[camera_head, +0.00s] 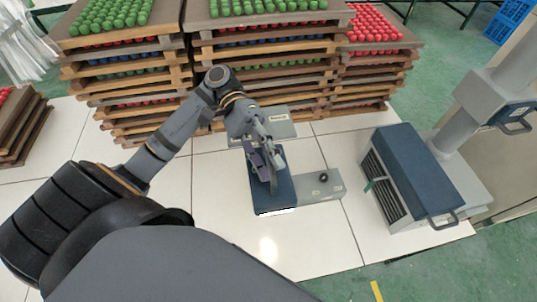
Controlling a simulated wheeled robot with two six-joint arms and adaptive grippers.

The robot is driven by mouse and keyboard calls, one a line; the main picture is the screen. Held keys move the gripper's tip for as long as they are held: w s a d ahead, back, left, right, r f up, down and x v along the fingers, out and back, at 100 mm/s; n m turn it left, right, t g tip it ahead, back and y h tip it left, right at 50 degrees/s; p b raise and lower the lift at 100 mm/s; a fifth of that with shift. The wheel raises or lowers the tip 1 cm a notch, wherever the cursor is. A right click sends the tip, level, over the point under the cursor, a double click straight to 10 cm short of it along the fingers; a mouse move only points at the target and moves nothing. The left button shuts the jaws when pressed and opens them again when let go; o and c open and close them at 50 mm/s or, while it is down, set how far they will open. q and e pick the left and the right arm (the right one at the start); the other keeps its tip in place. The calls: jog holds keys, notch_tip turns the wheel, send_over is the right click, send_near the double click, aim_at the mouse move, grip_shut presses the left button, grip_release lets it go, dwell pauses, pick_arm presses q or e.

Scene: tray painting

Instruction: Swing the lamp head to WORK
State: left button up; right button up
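The lamp head looks to be the dark blue box (272,197) on the white table, with a bright white strip along its near edge. A grey plate (322,187) with a black knob lies to its right. Another grey plate (277,128) with small lettering, too small to read, lies behind it. My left gripper (263,160) is over the far part of the blue box, pointing down. Its fingers overlap a dark purplish part there; I cannot tell whether they touch or grip it. My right gripper is out of view.
Stacked wooden trays (125,100) with green, blue and red pieces line the back of the table. A blue-lidded grey machine (418,170) with a slotted front stands at the right. The white tabletop (325,240) in front of the blue box is clear.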

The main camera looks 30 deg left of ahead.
pick_arm(q)
jog(key=shift+v, duration=3.85)
jog(key=shift+s+d, duration=0.1)
